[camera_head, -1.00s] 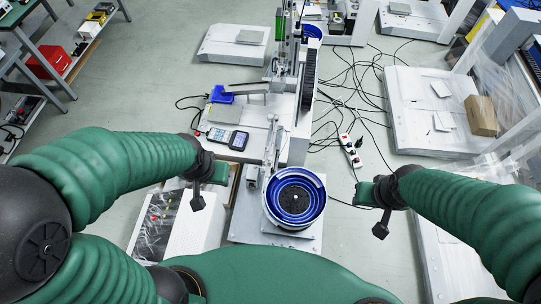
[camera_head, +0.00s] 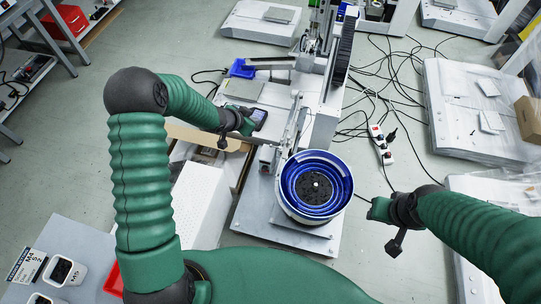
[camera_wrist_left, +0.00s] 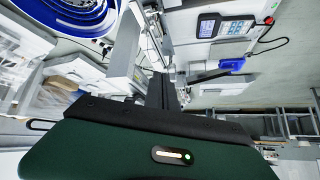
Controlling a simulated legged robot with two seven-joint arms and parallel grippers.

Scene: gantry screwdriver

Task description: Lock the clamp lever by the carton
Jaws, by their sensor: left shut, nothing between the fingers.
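A brown carton (camera_head: 528,118) sits on the white slab at the right edge of the head view, partly cut off. I cannot make out a clamp lever beside it. My left gripper (camera_head: 248,124) is shut and empty, over the white bench in front of the handheld controller (camera_head: 260,117), which it partly covers. In the left wrist view its dark fingers (camera_wrist_left: 162,92) point toward the bench, with the controller (camera_wrist_left: 226,26) beyond. My right gripper (camera_head: 378,211) hangs above the floor right of the blue bowl feeder; its jaws are too small to read.
The blue bowl feeder (camera_head: 316,186) stands on a grey plate at the gantry's near end. Cables and a power strip (camera_head: 381,145) lie on the floor to the right. Open floor lies at left.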

